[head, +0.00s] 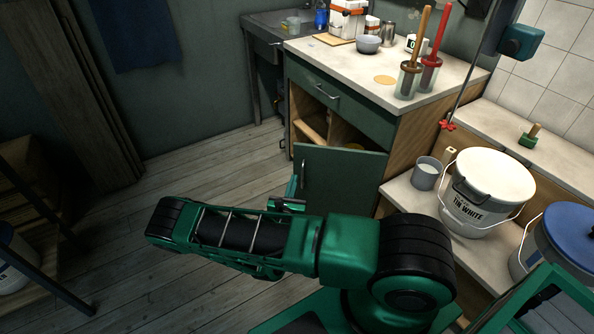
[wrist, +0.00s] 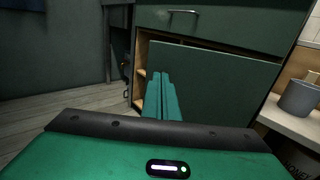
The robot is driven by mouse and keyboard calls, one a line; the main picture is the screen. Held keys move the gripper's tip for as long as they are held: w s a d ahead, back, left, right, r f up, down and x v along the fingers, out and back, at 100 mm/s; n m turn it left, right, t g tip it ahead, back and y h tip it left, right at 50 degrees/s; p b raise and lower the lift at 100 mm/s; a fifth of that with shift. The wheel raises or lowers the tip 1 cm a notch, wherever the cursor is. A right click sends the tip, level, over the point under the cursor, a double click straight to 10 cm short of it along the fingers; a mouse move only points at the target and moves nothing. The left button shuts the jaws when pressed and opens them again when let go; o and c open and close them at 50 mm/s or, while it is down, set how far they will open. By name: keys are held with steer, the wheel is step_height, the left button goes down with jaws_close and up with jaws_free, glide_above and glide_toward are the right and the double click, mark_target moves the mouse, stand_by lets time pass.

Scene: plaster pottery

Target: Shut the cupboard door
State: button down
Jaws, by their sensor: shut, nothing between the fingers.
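The green cupboard door (head: 345,180) stands open below the drawer (head: 340,100) of the cupboard, with its upright metal handle (head: 303,172) near its left edge. The wooden inside of the cupboard (head: 312,128) shows above and left of the door. In the wrist view the door (wrist: 220,85) fills the middle right, and the gap lies along its left side. My gripper (wrist: 160,77) is shut and empty, its tips overlapping the door's left part in that view. In the head view my gripper (head: 290,203) is by the door's lower left; whether it touches cannot be told.
The worktop (head: 375,75) above holds brushes in jars (head: 410,80) and a bowl (head: 368,44). To the right, a low shelf bears a grey cup (head: 427,174) and a white tub (head: 490,188). The plank floor (head: 190,175) left of the door is clear.

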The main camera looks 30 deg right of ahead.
mark_target(301, 153)
steer(key=x, duration=1.3)
steer(key=shift+d, duration=0.2)
